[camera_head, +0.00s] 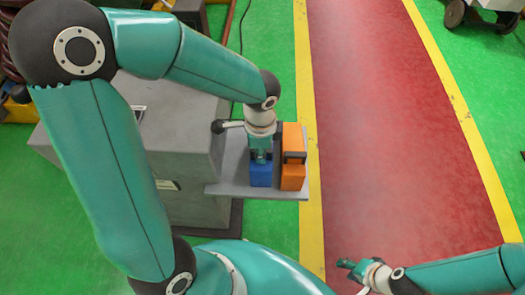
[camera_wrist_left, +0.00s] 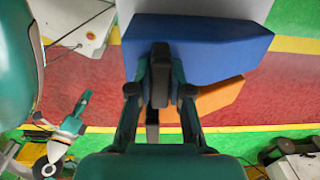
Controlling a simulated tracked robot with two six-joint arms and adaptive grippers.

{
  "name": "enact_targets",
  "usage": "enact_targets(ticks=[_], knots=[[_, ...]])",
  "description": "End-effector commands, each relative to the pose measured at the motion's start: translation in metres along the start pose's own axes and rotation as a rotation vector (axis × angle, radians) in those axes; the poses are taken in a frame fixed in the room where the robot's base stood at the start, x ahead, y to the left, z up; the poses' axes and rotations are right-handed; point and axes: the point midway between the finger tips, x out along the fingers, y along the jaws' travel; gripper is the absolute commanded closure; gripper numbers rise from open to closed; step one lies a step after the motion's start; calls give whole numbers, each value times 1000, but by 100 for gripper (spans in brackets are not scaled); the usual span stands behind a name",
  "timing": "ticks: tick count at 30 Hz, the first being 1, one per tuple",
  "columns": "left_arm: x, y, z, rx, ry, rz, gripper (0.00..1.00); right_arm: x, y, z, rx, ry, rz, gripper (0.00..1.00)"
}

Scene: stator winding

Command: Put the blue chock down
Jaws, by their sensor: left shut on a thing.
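The blue chock (camera_head: 261,176) is at the grey shelf plate (camera_head: 229,183) in the head view, beside an orange chock (camera_head: 293,178). My left gripper (camera_head: 261,157) reaches down to it from above and is shut on it. In the left wrist view the blue chock (camera_wrist_left: 215,52) fills the upper middle, with my left gripper's fingers (camera_wrist_left: 160,88) on it. The orange chock (camera_wrist_left: 215,98) shows partly behind the fingers there. I cannot tell whether the blue chock touches the plate. My right gripper (camera_head: 357,268) is low in the head view, away from the chocks; its opening is unclear.
The plate juts from a grey cabinet (camera_head: 190,150). The orange chock stands close on the right of the blue one, leaving little room there. A red walkway (camera_head: 390,130) with yellow edges runs to the right, and the floor is green.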

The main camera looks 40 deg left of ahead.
Motion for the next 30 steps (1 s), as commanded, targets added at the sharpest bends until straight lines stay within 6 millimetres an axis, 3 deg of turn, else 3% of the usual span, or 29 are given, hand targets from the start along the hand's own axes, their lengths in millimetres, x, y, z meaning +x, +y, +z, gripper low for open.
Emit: enact_targets(ticks=[8, 9, 13, 24, 30], knots=[[2, -1, 0, -1, 1, -2, 100, 2, 1, 0, 0, 0, 0, 60], [1, 0, 0, -1, 0, 0, 75, 1, 0, 0, 0, 0, 0, 60], [1, 0, 0, -1, 0, 0, 56, 1, 0, 0, 0, 0, 0, 60], [-3, 0, 0, -1, 1, -1, 56, -2, -1, 0, 0, 0, 0, 60], [-30, -1, -1, 0, 3, -4, 56, -8, -3, 0, 0, 0, 0, 60]])
